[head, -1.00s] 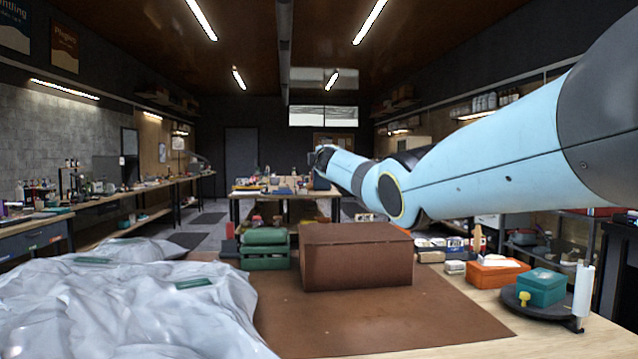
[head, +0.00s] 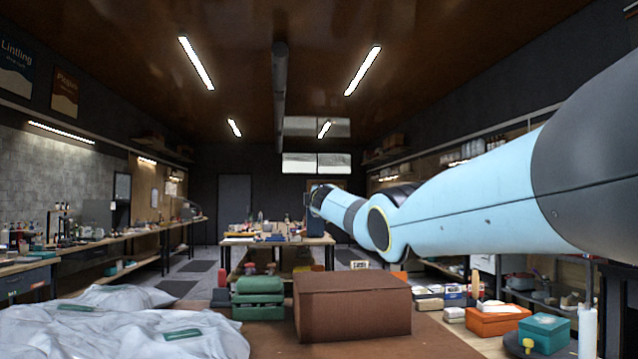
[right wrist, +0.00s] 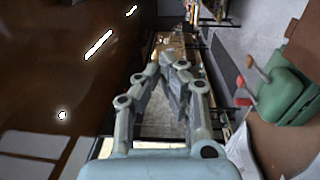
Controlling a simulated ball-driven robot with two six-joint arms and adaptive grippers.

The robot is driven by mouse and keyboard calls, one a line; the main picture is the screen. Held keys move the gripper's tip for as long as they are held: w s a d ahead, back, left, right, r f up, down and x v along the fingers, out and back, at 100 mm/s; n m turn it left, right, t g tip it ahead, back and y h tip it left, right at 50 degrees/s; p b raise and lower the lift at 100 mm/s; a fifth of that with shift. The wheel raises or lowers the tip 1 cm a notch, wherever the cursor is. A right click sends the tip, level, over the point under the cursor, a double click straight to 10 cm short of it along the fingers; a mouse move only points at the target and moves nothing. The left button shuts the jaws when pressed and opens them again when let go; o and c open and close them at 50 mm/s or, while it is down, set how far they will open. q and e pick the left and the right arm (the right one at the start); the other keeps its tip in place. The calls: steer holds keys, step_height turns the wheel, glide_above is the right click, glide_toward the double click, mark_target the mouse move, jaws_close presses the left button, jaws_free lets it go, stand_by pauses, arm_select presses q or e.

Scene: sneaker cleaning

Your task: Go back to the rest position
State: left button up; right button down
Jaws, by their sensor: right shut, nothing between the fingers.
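My right arm reaches in from the right edge of the head view, raised above the workbench. Its gripper is not clearly seen there. In the right wrist view my right gripper (right wrist: 172,66) has its fingertips together and holds nothing. It is in the air, apart from the things on the bench. My left gripper is in neither current view.
A brown box (head: 352,308) stands on the brown mat (head: 440,340). Green cases (head: 258,290) stand beside it, also in the right wrist view (right wrist: 290,88). A crumpled grey sheet (head: 120,325) lies left. Orange (head: 496,321) and teal (head: 545,333) boxes stand right.

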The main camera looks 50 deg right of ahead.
step_height(320, 180, up, 8)
steer(key=shift+r, duration=0.2)
steer(key=shift+r, duration=0.1)
